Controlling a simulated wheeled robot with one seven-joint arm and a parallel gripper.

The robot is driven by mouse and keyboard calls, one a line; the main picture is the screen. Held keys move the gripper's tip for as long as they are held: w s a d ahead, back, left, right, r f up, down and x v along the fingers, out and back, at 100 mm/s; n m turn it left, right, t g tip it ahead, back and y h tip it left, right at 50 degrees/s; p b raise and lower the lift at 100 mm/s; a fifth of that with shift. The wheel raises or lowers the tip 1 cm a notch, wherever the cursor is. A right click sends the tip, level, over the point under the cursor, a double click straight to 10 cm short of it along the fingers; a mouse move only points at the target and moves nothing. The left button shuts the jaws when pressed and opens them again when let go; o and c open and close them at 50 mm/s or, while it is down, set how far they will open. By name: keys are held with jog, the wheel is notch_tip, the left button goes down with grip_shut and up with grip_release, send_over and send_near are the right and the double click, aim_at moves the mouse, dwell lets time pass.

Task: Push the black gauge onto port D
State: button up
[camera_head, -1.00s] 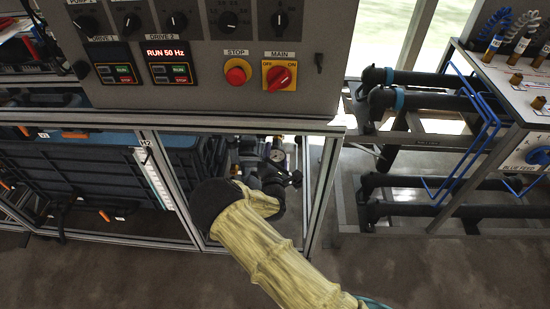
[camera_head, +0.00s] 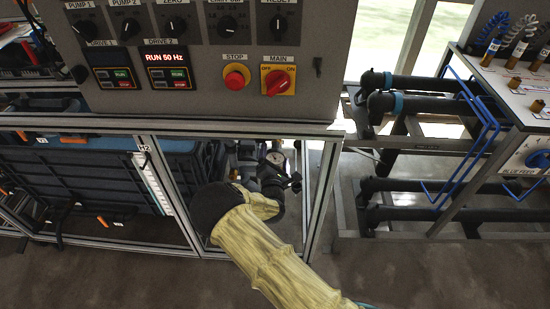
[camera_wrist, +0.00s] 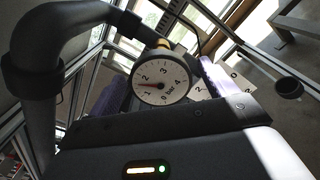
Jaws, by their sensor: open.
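The gauge (camera_wrist: 162,80) has a white dial marked "bar", a red needle and a dark rim. In the wrist view it faces me, with a brass-coloured part behind its top. My gripper (camera_wrist: 160,85) is open, with one purple finger on each side of the gauge; I cannot tell whether they touch it. In the head view the gauge (camera_head: 276,159) shows small inside the frame under the control panel, beyond my yellow-sleeved arm. Port D cannot be made out.
A thick dark pipe (camera_wrist: 75,22) bends close on the left of the wrist view. Pale labelled tags (camera_wrist: 237,78) lie right of the gauge. Frame posts (camera_head: 322,190) stand close around the opening.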

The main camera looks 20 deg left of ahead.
jog(key=p+v, duration=0.2)
jog(key=v, duration=0.5)
dwell(0.3)
jog(key=shift+s, duration=0.15)
jog(key=v, duration=1.7)
jog(key=shift+p, duration=0.45)
